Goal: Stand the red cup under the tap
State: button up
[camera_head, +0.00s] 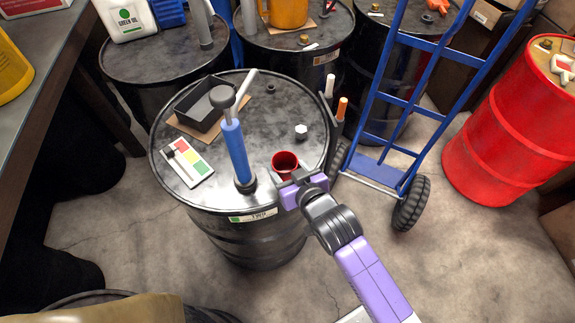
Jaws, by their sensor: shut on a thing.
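The red cup (284,160) is upright at the front right of the top of the near black drum (265,110). My gripper (289,180) reaches in from the lower right and is shut on the cup's near side. The gripper hides the cup's lower part, so I cannot tell whether its base touches the drum top. A blue hand pump (236,150) with a grey knob stands on the same drum, left of the cup. A pale grey spout (246,84) behind its knob points up and right; it looks like the tap. The cup is apart from it.
A black tray (196,112) on cardboard, a colour card (187,163) and a white nut (301,131) lie on the drum. A holder with white- and orange-topped sticks (341,110) is at its right edge. A blue hand truck (388,146) and red drum (510,120) stand right.

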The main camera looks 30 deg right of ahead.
aim_at(282, 168)
jog(key=f+b, duration=0.1)
jog(key=w+f, duration=0.1)
jog(key=f+b, duration=0.1)
jog(key=shift+w+f+b, duration=0.1)
jog(key=shift+w+b, duration=0.15)
jog(key=shift+b, duration=0.1)
jog(key=shift+w, duration=0.35)
jog(key=shift+w+d+f+b, duration=0.15)
jog(key=shift+w+b, duration=0.7)
jog(key=shift+w, duration=1.35)
jog(key=shift+w+d+r+b, duration=0.15)
jog(key=shift+w+b, duration=0.65)
jog(key=shift+w, duration=1.45)
jog(key=shift+w+d+f+b, duration=0.15)
jog(key=shift+w+b, duration=0.7)
jog(key=shift+w, duration=1.35)
jog(key=shift+f+b, duration=0.4)
jog(key=shift+f, duration=0.1)
jog(key=o, duration=1.4)
